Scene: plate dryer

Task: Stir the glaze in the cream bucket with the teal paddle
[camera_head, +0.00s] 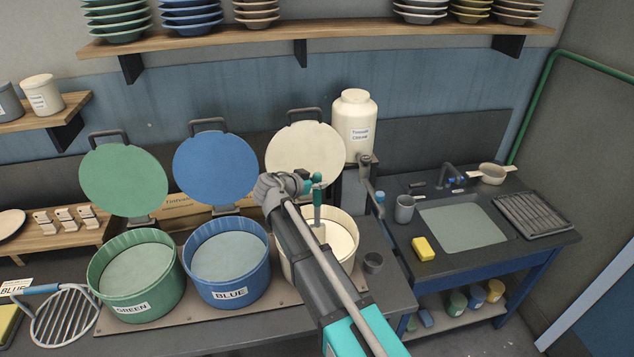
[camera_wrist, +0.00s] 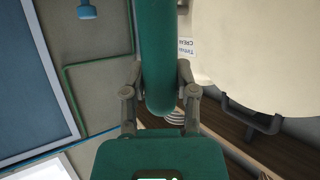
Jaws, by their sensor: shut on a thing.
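The cream bucket (camera_head: 352,262) stands at the right end of the bucket row, its pale glaze (camera_head: 341,238) showing inside. Its cream lid (camera_head: 298,148) is raised behind it. My gripper (camera_head: 313,184) is above the bucket, shut on the handle of the teal paddle (camera_head: 317,208). The paddle hangs about upright with its lower end inside the bucket; my arm hides part of the bucket, and the paddle's tip is not visible. In the wrist view, the teal handle (camera_wrist: 160,50) passes between the fingers of my gripper (camera_wrist: 160,76).
A green bucket (camera_head: 160,300) and a blue bucket (camera_head: 240,290) stand to the left, lids raised. A white jar (camera_head: 355,125) with a tap stands behind the cream bucket. A sink (camera_head: 462,224) lies further right.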

